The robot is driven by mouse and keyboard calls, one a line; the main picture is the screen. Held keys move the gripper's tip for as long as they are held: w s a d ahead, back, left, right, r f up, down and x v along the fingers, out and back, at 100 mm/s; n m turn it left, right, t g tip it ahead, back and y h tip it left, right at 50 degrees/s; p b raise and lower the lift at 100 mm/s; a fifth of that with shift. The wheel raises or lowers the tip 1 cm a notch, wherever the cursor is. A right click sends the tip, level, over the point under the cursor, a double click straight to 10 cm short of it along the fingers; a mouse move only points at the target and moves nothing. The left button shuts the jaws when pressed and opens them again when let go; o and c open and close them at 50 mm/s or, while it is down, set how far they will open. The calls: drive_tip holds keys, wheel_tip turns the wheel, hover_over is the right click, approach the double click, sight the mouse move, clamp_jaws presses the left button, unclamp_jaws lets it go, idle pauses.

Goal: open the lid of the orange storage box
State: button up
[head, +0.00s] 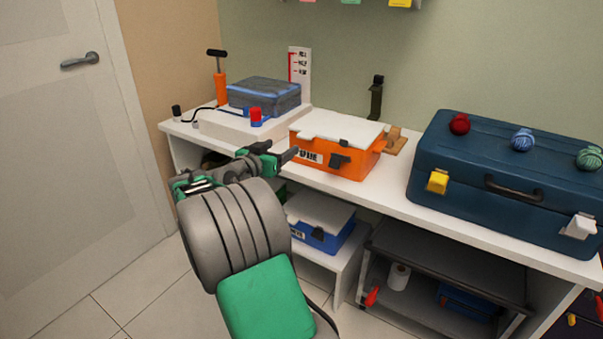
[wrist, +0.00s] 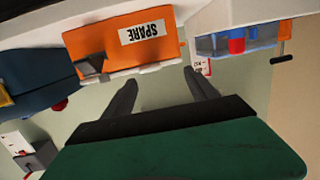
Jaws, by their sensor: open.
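The orange storage box (head: 362,168) stands on the white counter, with its white lid (head: 342,128) lying flat and shut on top. A dark latch (head: 340,160) and a label are on its front. In the wrist view the box (wrist: 85,42) appears upside down, with the latch (wrist: 90,65) at left and the "SPARE" label (wrist: 142,33) readable. My gripper (head: 286,157) is just in front of and left of the box in the head view. In the wrist view its two fingers (wrist: 160,80) are spread apart with nothing between them, near the lid edge.
A grey-blue case (head: 264,94) on a white platform is left of the box, with a red knob (head: 256,115) in front. A large blue suitcase (head: 480,165) stands to the right. A blue box with a grey lid (head: 318,212) is below the counter. A wooden piece (head: 396,142) touches or nears the orange box's right side.

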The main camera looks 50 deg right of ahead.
sight(303, 137)
drive_tip(key=shift+m+g+h, duration=0.4)
drive_tip(key=shift+g+h, duration=0.1)
drive_tip(key=shift+h, duration=0.4)
drive_tip(key=d, duration=0.5)
drive_tip(key=d+b, duration=0.1)
drive_tip(key=d, duration=0.4)
drive_tip(key=shift+s+d+f, duration=0.15)
drive_tip(key=shift+s, duration=0.05)
clamp_jaws()
